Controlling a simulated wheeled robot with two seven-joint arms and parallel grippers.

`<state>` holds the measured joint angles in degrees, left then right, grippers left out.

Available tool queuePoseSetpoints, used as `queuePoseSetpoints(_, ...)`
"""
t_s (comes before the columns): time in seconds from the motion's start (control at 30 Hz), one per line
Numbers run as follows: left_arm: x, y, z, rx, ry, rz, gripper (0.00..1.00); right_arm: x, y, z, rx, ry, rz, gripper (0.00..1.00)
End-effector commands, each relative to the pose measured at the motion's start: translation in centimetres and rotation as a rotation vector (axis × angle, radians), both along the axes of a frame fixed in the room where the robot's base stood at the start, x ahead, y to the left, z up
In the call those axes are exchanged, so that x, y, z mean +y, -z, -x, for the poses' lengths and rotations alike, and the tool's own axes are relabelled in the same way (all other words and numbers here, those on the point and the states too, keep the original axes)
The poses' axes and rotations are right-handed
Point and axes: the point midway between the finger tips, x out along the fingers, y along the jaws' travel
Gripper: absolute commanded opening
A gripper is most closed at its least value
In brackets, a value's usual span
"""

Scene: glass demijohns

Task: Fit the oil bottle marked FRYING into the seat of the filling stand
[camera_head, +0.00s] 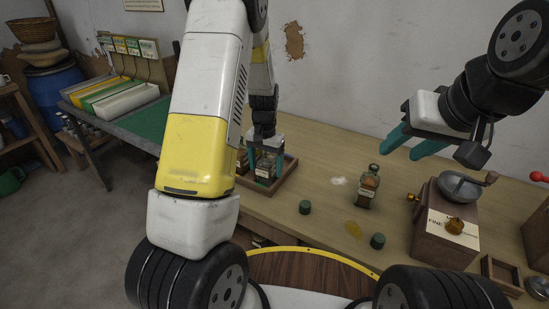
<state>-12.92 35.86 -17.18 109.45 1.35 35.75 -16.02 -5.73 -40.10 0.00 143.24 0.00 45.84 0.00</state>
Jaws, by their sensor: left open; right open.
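My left gripper (265,160) reaches down over a wooden tray (285,180) on the table. Its teal fingers are apart on either side of a labelled glass bottle (265,167) in the tray; I cannot tell whether they touch it. Another bottle (242,161) shows partly behind my arm. A dark green bottle with amber contents and a pale label (368,187) stands upright alone on the table. No label is legible as FRYING. My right gripper (408,146) is open and empty, above the back right of the table. I cannot make out which thing is the filling stand.
Two dark green caps (305,207) and (377,241) and a yellow patch (353,229) lie on the table. A wooden grinder with a metal bowl (431,222) stands right, near a small open wooden box (503,274). The back middle of the table is clear.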

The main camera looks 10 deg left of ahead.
Motion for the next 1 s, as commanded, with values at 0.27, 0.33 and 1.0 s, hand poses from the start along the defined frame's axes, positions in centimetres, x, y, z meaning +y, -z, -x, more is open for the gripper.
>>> queuePoseSetpoints(0.27, 0.0, -0.1, 0.0, 0.000, 0.000, 0.000, 0.49, 0.0, 0.0, 0.0, 0.000, 0.000, 0.000, 0.44)
queuePoseSetpoints(0.33, 0.0, -0.1, 0.0, 0.000, 0.000, 0.000, 0.35, 0.0, 0.0, 0.0, 0.000, 0.000, 0.000, 0.44)
queuePoseSetpoints(1.0, 0.0, -1.7, -0.1, -0.004, 0.001, 0.001, 0.00, 0.0, 0.0, 0.0, 0.000, 0.000, 0.000, 0.44)
